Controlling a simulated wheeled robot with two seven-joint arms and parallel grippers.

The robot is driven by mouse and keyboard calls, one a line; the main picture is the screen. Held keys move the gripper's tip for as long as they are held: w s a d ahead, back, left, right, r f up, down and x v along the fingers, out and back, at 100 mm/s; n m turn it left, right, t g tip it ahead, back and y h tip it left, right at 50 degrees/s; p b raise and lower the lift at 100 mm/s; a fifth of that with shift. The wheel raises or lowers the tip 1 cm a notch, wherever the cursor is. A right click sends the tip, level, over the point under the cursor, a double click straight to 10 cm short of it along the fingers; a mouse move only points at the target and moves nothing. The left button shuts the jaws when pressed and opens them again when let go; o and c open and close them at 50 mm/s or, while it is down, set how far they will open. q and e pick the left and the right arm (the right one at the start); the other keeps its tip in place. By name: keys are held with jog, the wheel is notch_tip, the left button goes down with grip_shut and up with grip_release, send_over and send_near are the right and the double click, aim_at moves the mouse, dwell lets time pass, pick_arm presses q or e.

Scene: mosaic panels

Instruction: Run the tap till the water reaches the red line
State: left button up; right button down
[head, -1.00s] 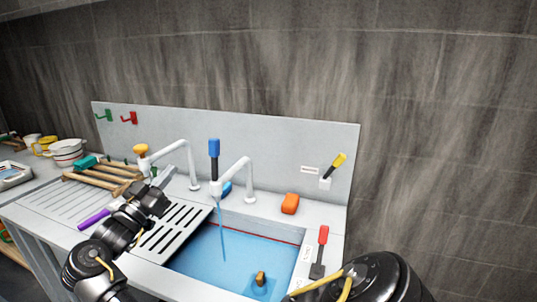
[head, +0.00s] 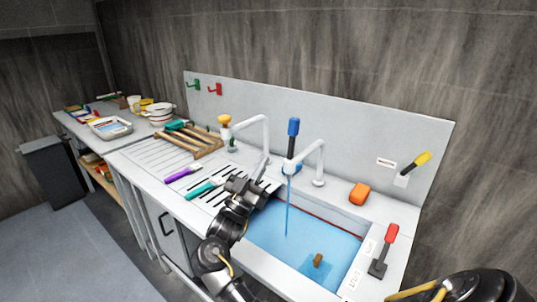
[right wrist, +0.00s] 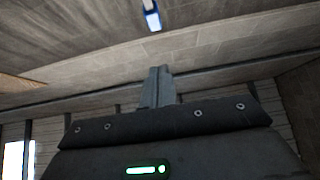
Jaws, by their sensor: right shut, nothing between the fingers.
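A tap with an upright blue handle (head: 293,127) and a white spout stands behind the sink. A thin blue stream of water (head: 287,208) falls from it into the basin. Blue water (head: 290,232) covers the basin floor. The red line (head: 345,228) runs along the basin's back wall, and the water surface looks close below it; the exact gap is too small to tell.
A second tap with a yellow knob (head: 224,120) stands to the left. A teal-handled tool (head: 203,188) and a purple-handled tool (head: 183,173) lie on the drainer. A brown block (head: 318,260) is in the water. An orange block (head: 359,193) and a red-handled scraper (head: 384,252) lie right.

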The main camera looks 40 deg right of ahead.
aim_at(291, 124)
jog(key=p+x, duration=0.1)
jog(key=x, duration=0.2)
jog(key=d+f+p+x, duration=0.1)
jog(key=p+x, duration=0.1)
jog(key=x, duration=0.2)
jog(key=f+p+x, duration=0.1)
jog(key=p+x, duration=0.1)
jog(key=x, duration=0.2)
jog(key=shift+w+d, duration=0.25)
jog(key=shift+d, duration=0.2)
